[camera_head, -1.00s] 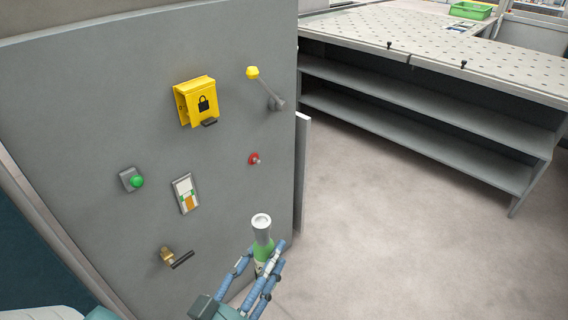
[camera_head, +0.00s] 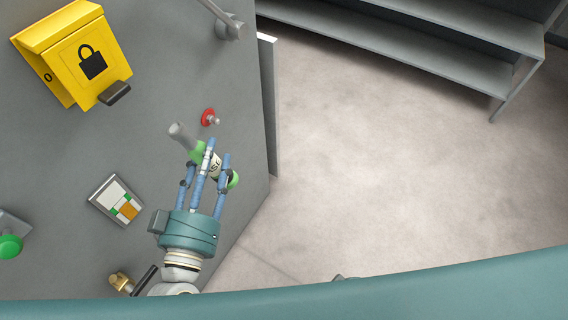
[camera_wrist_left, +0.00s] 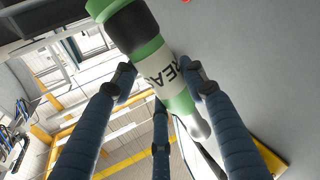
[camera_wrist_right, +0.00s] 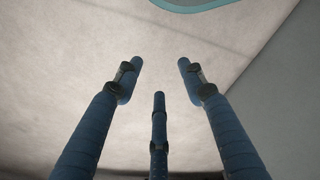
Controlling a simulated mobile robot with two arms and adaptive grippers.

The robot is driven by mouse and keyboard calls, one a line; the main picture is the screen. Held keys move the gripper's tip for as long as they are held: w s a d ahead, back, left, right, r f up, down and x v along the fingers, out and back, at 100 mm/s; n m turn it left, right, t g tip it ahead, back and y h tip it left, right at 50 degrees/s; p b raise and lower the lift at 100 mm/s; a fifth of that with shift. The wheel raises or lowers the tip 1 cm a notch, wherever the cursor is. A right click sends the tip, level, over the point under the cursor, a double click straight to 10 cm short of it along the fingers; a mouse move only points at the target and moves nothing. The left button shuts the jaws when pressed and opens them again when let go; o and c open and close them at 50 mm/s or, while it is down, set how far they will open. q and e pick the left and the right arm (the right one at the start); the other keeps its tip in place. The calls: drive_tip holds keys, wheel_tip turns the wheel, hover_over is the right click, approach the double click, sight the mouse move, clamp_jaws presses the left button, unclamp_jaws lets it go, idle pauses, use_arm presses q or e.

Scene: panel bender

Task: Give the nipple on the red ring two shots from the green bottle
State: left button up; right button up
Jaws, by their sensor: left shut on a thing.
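The nipple on the red ring (camera_head: 209,117) sticks out of the grey panel in the head view. My left gripper (camera_head: 215,160) is shut on the green bottle (camera_head: 197,153), just below and beside the red ring. The bottle is tilted, its grey nozzle end pointing up and left, apart from the nipple. In the left wrist view the bottle (camera_wrist_left: 150,50) shows green with a white label, lying between the blue fingers. My right gripper (camera_wrist_right: 158,80) shows in the right wrist view with its fingers spread and nothing between them, over pale floor.
On the panel are a yellow lock box (camera_head: 78,52), a lever (camera_head: 228,25), a small gauge plate (camera_head: 117,200), a green button (camera_head: 10,245) and a brass valve (camera_head: 121,283). A grey shelf unit (camera_head: 420,45) stands at the back right. The floor between is clear.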

drive_tip(key=w+r+t+b, duration=0.1)
drive_tip(key=w+r+b, duration=0.5)
drive_tip(key=r+b, duration=0.5)
use_arm(q)
drive_tip(key=w+d+f+n+g+h+b, duration=0.1)
drive_tip(key=w+d+f+n+h+b, duration=0.15)
drive_tip(key=d+f+h, duration=0.4)
drive_tip(key=w+d+f+n+g+h+b, duration=0.1)
drive_tip(key=w+d+n+h, duration=0.25)
drive_tip(key=d, duration=0.55)
drive_tip(key=w+a+n+y, duration=0.1)
drive_tip(key=w+a+n, duration=0.2)
drive_tip(key=a, duration=0.4)
drive_tip(key=shift+w+n+t+y, duration=0.3)
drive_tip(key=shift+w, duration=0.4)
use_arm(e)
drive_tip(key=s+f, duration=0.2)
drive_tip(key=f, duration=1)
drive_tip(key=s+f, duration=0.2)
drive_tip(key=f, duration=1)
drive_tip(key=shift+g, duration=0.4)
drive_tip(key=shift+s+f, duration=0.1)
drive_tip(key=shift+s, duration=0.15)
use_arm(q)
drive_tip(key=shift+a, duration=0.1)
